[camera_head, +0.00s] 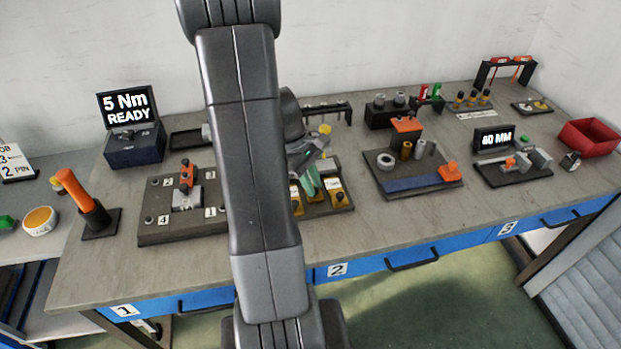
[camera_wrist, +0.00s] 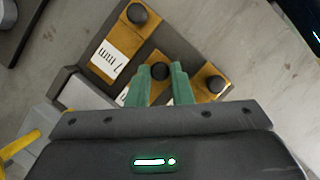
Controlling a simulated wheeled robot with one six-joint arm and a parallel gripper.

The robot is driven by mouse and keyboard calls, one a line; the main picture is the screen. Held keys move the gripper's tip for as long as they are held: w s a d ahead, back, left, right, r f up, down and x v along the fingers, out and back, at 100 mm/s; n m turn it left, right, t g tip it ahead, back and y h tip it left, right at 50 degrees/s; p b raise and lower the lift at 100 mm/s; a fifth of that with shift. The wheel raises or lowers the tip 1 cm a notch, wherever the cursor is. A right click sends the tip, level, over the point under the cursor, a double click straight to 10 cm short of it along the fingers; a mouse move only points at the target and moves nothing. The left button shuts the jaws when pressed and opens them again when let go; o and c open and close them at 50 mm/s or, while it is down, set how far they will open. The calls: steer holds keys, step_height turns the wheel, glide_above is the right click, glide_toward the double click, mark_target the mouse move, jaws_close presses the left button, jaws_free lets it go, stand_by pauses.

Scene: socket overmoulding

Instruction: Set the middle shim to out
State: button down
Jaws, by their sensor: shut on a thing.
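Three yellow shims sit in a dark block (camera_wrist: 160,42) in the wrist view. The left shim (camera_wrist: 110,58) has a black knob and a white mm label. The right shim (camera_wrist: 210,87) also has a black knob. The fingers and palm hide most of the middle shim. In the head view my gripper (camera_head: 309,181) is over the shims, and the left shim (camera_head: 296,201) and right shim (camera_head: 338,194) show beside it.
A dark fixture plate (camera_head: 155,235) with an orange-handled clamp (camera_head: 187,175) lies left of the shims, partly behind my arm. A screwdriver with an orange handle (camera_head: 75,190) stands further left. A plate with a blue strip (camera_head: 420,183) lies right, with bare bench between.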

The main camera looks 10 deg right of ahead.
steer(key=shift+s, duration=1.7)
steer(key=c, duration=1.3)
jaws_free()
steer(key=shift+s, duration=0.1)
steer(key=v, duration=1.4)
steer(key=shift+d+f, duration=0.15)
